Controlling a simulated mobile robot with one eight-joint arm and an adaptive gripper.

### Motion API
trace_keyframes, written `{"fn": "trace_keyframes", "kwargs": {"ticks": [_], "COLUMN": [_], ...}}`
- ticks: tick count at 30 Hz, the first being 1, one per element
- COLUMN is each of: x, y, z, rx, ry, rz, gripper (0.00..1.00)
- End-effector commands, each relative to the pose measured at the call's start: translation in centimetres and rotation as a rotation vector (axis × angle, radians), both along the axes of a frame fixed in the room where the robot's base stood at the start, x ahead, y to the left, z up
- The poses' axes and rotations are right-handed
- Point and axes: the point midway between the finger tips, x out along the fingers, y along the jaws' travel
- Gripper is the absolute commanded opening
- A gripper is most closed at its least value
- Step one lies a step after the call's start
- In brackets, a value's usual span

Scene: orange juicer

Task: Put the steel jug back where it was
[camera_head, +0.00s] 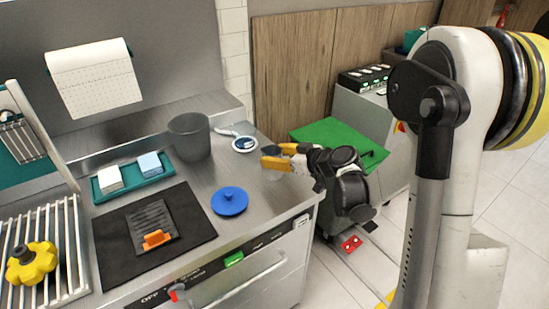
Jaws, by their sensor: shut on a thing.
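My gripper (272,156) reaches in from the right to the right end of the steel counter (255,190). Its yellow fingers are shut on a small grey metal thing, which I take to be the steel jug (272,176). The fingers cover most of it, and only a little grey shows around them. I cannot tell whether its base touches the counter or hangs just above it. The jug is near the counter's right edge, to the right of a blue lid (230,201).
A large grey pot (188,137) and a round white-rimmed item (244,144) stand left of my gripper. A teal tray (105,193) holds two blocks. A black mat (110,250) bears a grater-like piece with an orange end.

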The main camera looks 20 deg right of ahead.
Motion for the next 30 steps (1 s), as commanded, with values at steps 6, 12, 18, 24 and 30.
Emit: {"fn": "trace_keyframes", "kwargs": {"ticks": [6,12,18,24,30], "x": [0.0,0.0,0.0,-1.6,-5.4], "y": [0.0,0.0,0.0,-1.1,-3.4], "z": [-0.3,-0.2,-0.1,1.2,3.0], "rx": [0.000,0.000,0.000,-0.001,0.000], "ry": [0.000,0.000,0.000,0.001,0.000], "rz": [0.000,0.000,0.000,-0.003,-0.004], "gripper": [0.14,0.74,0.74,0.74,0.74]}}
